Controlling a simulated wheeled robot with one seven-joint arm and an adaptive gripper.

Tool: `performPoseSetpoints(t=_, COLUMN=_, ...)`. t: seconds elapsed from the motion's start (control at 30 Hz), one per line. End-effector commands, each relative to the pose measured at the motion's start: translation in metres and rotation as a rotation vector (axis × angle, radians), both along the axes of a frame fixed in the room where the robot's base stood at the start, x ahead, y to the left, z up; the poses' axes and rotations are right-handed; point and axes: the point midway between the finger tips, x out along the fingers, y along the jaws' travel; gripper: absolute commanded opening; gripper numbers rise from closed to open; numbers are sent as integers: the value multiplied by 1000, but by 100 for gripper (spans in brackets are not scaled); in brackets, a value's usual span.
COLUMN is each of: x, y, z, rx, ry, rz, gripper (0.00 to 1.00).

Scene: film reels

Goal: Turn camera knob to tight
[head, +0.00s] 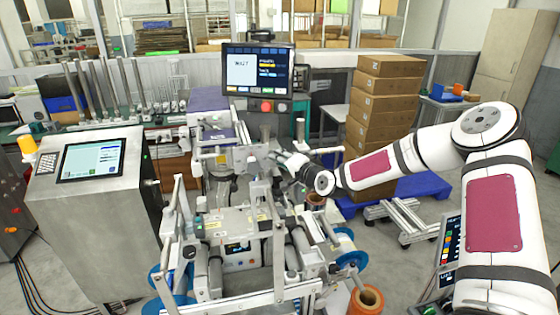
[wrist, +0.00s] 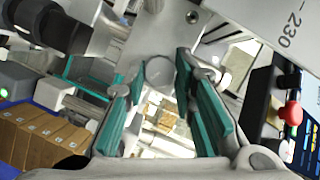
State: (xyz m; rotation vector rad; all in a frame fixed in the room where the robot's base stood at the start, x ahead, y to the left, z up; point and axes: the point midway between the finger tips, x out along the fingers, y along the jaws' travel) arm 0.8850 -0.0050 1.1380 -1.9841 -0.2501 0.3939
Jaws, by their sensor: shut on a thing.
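The camera knob (wrist: 159,72) shows in the wrist view as a small round grey disc between the tips of my gripper (wrist: 160,84). The two teal-padded fingers stand on either side of it, closed on its sides. The knob sits against a pale metal block of the machine. In the head view my gripper (head: 279,157) reaches in from the right to the middle of the machine (head: 230,222), below the monitor. The knob cannot be made out there. No tight or loose marking is readable, so I cannot tell how far the knob is turned.
A monitor (head: 258,70) with buttons below it stands above the gripper. A control cabinet with a screen (head: 93,160) is at the left. Stacked cardboard boxes (head: 383,105) stand behind my arm. In the wrist view a red button (wrist: 290,115) shows at the right.

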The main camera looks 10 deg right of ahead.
Motion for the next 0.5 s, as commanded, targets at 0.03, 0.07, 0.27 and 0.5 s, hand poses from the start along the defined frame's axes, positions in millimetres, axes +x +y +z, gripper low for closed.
performPoseSetpoints(t=0.03, x=0, y=0, z=-1, rx=1, ry=3, rz=0, gripper=0)
performPoseSetpoints(t=0.07, x=0, y=0, z=-1, rx=1, ry=3, rz=0, gripper=0)
performPoseSetpoints(t=0.27, x=0, y=0, z=-1, rx=0, ry=2, rz=0, gripper=33)
performPoseSetpoints(t=0.5, x=-1, y=0, z=0, rx=0, ry=1, rz=0, gripper=33)
